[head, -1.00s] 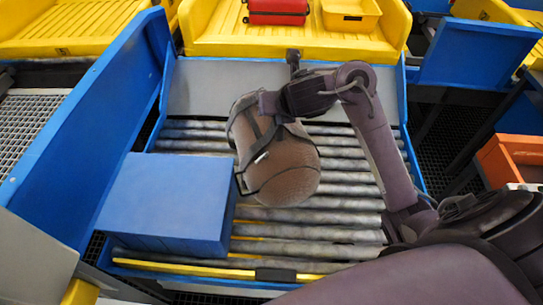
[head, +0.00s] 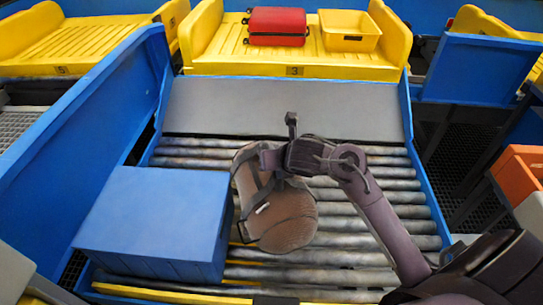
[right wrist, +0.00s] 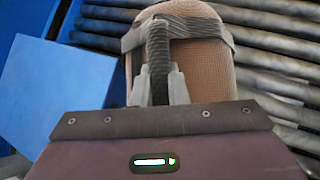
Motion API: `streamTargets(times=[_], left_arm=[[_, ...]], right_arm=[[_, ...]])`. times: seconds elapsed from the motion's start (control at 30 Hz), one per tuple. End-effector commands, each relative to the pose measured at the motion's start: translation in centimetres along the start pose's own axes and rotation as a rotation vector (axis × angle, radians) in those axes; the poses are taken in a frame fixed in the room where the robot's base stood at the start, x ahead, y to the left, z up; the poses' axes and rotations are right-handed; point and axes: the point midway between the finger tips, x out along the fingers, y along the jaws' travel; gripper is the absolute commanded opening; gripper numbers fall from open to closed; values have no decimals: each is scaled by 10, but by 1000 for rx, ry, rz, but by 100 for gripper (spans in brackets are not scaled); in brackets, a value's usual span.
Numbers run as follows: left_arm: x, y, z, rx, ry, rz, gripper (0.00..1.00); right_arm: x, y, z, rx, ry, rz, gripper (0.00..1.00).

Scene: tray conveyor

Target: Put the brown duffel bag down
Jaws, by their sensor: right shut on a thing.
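The brown duffel bag (head: 287,221) has dark straps and hangs over the grey roller conveyor in the head view, just right of a blue box. My right gripper (head: 268,160) is at the bag's upper end, shut on its strap handle. In the right wrist view the two grey fingers (right wrist: 161,85) pinch the dark strap, with the bag's brown body (right wrist: 190,55) behind it. Whether the bag's underside touches the rollers cannot be told. My left gripper is not in view.
The blue box (head: 150,225) stands on the left of the rollers (head: 370,228), close to the bag. Rollers to the right are clear. A grey plate (head: 285,107) leads up to a yellow tray (head: 225,70) with a red suitcase (head: 277,26) and a yellow bin (head: 349,31).

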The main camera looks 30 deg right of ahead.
Motion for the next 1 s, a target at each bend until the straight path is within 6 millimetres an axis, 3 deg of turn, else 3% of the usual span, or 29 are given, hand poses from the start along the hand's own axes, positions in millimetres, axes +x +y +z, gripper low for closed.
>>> streamTargets(times=[0.23, 0.67, 0.7, 0.83, 1.0], left_arm=[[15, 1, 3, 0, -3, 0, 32], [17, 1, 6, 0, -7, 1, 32], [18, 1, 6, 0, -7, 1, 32], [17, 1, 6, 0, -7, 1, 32], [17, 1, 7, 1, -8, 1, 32]], right_arm=[[22, -6, -22, 0, -4, 2, 0], [26, -7, -24, 0, -7, 2, 0], [28, -8, -29, -1, 2, -1, 15], [27, -8, -28, 0, 3, 0, 32], [27, -8, -28, 0, 3, 0, 35]])
